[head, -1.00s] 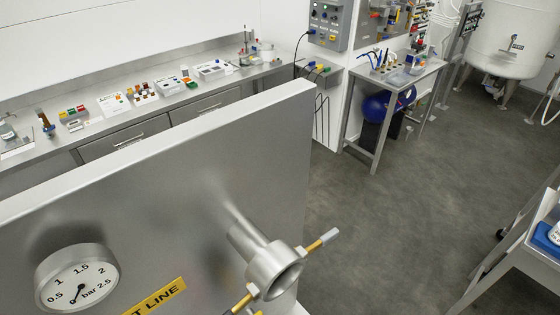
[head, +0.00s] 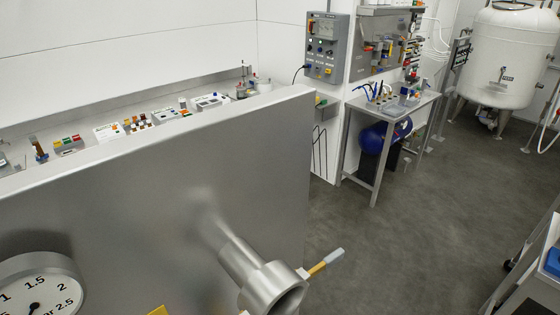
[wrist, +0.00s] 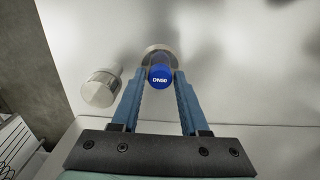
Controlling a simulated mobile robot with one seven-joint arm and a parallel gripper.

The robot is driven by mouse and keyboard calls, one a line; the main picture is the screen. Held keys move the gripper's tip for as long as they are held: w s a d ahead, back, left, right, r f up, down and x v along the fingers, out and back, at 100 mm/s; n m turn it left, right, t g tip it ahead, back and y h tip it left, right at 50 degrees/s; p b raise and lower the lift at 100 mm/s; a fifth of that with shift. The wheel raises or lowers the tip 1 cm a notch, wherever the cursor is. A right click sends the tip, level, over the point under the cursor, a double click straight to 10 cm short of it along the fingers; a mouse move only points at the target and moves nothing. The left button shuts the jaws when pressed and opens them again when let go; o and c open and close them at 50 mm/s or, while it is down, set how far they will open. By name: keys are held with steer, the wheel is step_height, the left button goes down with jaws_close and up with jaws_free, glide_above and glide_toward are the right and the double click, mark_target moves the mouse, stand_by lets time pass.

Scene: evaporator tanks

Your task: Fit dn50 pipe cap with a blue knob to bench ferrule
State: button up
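The DN50 pipe cap shows in the wrist view as a blue knob (wrist: 160,76) lettered DN50, with the cap's pale metal disc (wrist: 155,50) behind it. My gripper (wrist: 160,80) has its two blue fingers on either side of the knob and appears shut on it. Whether the disc touches anything beyond is hidden. In the head view a steel pipe stub with a wide round ferrule end (head: 274,290) sticks out from a steel panel, its lower edge cut off by the frame. My gripper is out of the head view.
The steel panel (head: 150,200) carries a pressure gauge (head: 40,290) at lower left. A yellow and grey handle (head: 326,262) sits beside the ferrule. A silver cylindrical fitting (wrist: 101,88) is left of my fingers.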

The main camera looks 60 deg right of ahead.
jaws_close()
steer(key=shift+r, duration=0.15)
steer(key=shift+r+p, duration=2.1)
steer(key=shift+p, duration=0.3)
steer(key=shift+r, duration=0.1)
